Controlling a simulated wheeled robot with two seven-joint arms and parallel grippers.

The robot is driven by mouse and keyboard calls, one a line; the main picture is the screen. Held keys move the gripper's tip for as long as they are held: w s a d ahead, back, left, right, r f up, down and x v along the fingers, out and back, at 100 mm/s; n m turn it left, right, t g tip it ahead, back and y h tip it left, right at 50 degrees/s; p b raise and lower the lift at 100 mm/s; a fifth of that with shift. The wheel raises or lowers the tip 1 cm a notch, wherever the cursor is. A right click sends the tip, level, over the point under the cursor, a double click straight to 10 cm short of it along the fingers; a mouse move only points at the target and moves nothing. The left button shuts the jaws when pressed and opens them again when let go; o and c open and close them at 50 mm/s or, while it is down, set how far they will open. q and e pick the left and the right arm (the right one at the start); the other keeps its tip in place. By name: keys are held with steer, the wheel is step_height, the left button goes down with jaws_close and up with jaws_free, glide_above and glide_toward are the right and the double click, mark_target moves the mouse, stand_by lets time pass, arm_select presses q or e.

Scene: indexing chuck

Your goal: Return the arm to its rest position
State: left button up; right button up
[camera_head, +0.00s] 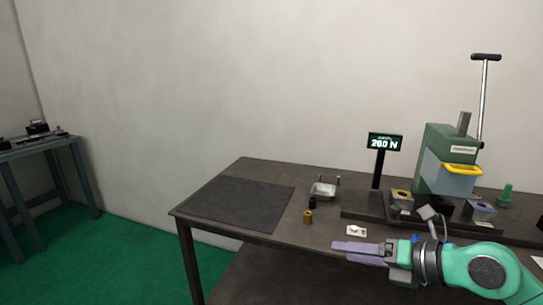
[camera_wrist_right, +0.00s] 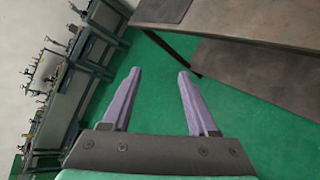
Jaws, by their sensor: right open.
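My right arm (camera_head: 470,270) comes in from the lower right in the head view, green with a dark wrist. Its right gripper (camera_head: 345,252) points left, in front of the table's front edge. In the right wrist view the two purple fingers of the gripper (camera_wrist_right: 158,78) stand apart with nothing between them, and green floor shows behind them. My left gripper is in neither view.
A bench (camera_head: 45,147) stands far left.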

step_height(320, 180, up, 7)
steer(key=a+m+t+y, duration=0.3)
steer(key=m+t+y, duration=0.1)
steer(key=m+t, duration=0.15)
steer(key=w+d+r+m+t+h, duration=0.1)
steer(key=w+d+m+t+h, duration=0.1)
steer(key=d+m+t+h, duration=0.45)
steer(key=s+d+f+m+g+h, duration=0.1)
steer(key=d+f+m+g+h, duration=0.3)
steer(key=f+m, duration=0.5)
steer(key=s+d+f+m+g+h, duration=0.1)
steer(key=d+f+m+g+h, duration=0.1)
steer(key=d+f+m+h, duration=0.55)
steer(key=s+a+f+m+g+y, duration=0.2)
steer(key=s+a+f+g+y, duration=0.15)
steer(key=s+f+g, duration=0.45)
steer(key=s+a+f+m+g+y, duration=0.25)
steer(key=s+a+f, duration=0.25)
steer(key=s+f, duration=0.5)
step_height(320, 180, down, 25)
steer(key=s+g, duration=0.2)
steer(key=s+d+f+g+h, duration=0.1)
steer(key=s+d+f, duration=0.2)
steer(key=s+f, duration=1.1)
steer(key=shift+s+n, duration=0.3)
steer(key=shift+s, duration=0.75)
